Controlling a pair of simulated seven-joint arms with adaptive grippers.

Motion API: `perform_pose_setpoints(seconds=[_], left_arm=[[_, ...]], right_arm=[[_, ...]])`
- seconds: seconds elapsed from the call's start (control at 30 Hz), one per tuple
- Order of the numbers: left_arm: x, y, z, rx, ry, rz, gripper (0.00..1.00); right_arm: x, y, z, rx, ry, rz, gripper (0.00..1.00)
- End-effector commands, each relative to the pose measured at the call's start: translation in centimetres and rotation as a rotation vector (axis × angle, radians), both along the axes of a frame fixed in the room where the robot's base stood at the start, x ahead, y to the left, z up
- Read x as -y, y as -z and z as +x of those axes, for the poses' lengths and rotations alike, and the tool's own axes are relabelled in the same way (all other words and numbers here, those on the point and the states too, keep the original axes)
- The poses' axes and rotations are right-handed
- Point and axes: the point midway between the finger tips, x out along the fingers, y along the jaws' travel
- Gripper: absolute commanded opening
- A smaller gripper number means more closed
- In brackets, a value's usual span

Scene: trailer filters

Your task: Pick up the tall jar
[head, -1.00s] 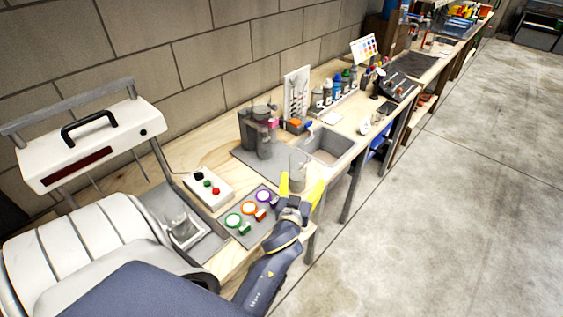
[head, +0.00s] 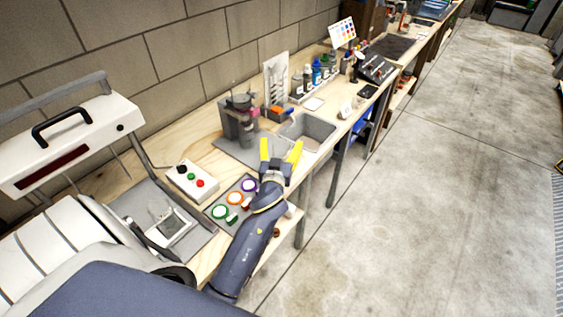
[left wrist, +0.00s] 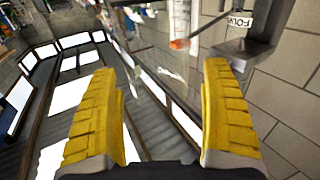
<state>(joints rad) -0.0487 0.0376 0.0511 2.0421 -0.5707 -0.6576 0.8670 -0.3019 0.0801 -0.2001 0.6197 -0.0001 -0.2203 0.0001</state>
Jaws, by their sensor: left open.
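I cannot make out the tall jar for certain in either view now. My left gripper (head: 280,150) is over the bench in front of the sink, its yellow fingers spread apart. In the left wrist view the same gripper (left wrist: 163,105) is open, with nothing held between its fingers. My right gripper is in neither view.
The grey sink (head: 312,128) lies just beyond the fingers. A grey machine (head: 238,122) stands to their left. A button box (head: 192,181) and a mat with coloured rings (head: 235,198) are nearer. Bottles (head: 318,75) stand farther back. The floor at right is clear.

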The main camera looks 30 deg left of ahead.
Motion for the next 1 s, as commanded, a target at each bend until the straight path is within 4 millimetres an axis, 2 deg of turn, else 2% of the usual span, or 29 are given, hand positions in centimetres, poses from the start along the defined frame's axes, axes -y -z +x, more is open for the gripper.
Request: perform_pose_setpoints(seconds=[0.27, 0.9, 1.0], left_arm=[[-0.02, 0.02, 0.08, 0.0, 0.0, -0.001, 0.81], [-0.02, 0.03, 0.06, -0.001, 0.0, -0.001, 0.06], [-0.02, -0.04, 0.07, 0.001, 0.0, -0.001, 0.01]], right_arm=[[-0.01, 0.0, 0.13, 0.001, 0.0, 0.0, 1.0], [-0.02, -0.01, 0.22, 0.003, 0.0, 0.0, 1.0], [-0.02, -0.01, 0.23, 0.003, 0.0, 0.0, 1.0]])
